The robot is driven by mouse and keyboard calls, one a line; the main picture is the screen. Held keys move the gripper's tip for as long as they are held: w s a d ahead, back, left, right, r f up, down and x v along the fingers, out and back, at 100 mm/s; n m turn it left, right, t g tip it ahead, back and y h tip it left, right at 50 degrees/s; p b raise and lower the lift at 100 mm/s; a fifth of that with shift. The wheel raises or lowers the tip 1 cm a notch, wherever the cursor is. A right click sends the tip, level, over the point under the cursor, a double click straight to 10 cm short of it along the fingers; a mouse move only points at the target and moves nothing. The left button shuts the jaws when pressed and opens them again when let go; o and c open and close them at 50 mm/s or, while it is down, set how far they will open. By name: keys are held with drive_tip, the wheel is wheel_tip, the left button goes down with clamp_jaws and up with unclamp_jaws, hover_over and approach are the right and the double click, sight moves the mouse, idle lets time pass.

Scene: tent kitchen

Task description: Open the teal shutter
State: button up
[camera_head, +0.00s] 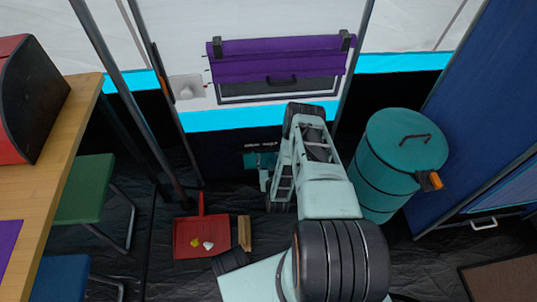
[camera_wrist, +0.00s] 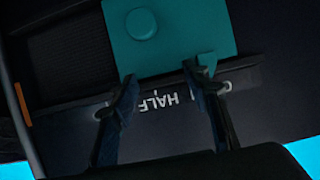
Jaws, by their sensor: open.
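The teal shutter (camera_wrist: 170,35) is a flat panel with a round knob (camera_wrist: 141,23) and a small tab (camera_wrist: 207,59) at its lower edge in the wrist view. It sits against a dark panel with a rail marked HALF; other lettering is partly hidden by a finger. My gripper (camera_wrist: 160,76) is open, with its two dark fingers apart near the shutter's lower edge and nothing between them. I cannot tell whether a fingertip touches it. In the head view the teal shutter (camera_head: 255,160) shows low on the dark wall, partly hidden by my arm.
A teal barrel (camera_head: 370,190) with a lid stands right of my arm. A red dustpan (camera_head: 190,238) and a wooden block (camera_head: 244,233) lie on the floor. A wooden table (camera_head: 60,150) is at the left. A purple rolled blind (camera_head: 275,60) hangs above.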

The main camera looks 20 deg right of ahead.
drive_tip(key=shift+r, duration=1.85)
drive_tip(key=shift+w, duration=0.1)
